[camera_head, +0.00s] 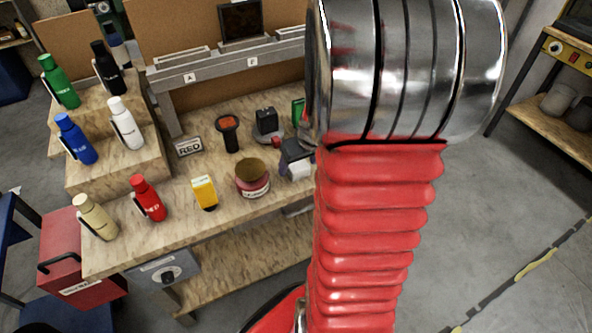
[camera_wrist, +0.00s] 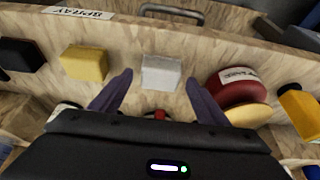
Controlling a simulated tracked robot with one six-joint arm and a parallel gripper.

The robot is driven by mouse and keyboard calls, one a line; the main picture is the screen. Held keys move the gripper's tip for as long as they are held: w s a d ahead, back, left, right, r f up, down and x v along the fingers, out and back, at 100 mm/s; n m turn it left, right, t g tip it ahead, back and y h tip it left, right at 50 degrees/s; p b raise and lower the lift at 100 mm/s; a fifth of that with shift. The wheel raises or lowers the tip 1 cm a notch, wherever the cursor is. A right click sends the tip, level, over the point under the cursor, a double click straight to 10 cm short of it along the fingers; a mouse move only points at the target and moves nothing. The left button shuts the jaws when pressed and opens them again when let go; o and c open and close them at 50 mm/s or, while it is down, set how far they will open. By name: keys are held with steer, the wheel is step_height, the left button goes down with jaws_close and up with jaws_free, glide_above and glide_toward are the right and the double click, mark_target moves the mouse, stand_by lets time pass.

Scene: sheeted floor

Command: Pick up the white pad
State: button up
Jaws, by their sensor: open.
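The white pad (camera_wrist: 161,72) is a small pale block on the wood-look bench top, near the middle of the wrist view. My gripper (camera_wrist: 160,81) is open, with its two dark fingers apart. In the picture the fingertips stand to the left and right of the pad's lower part, with gaps on both sides. I cannot tell how high they are above the bench. In the head view, a white block (camera_head: 300,169) shows beside the dark gripper (camera_head: 293,150), partly hidden by my arm.
In the wrist view, a yellow block (camera_wrist: 85,63) and a black block (camera_wrist: 22,55) lie left of the pad. A dark red round jar (camera_wrist: 236,88) stands close on the right, beyond it a yellow container (camera_wrist: 299,108). A metal handle (camera_wrist: 172,10) shows past the bench edge.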

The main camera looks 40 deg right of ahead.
steer(key=shift+c, duration=0.2)
stand_by(0.3)
steer(key=c, duration=1.1)
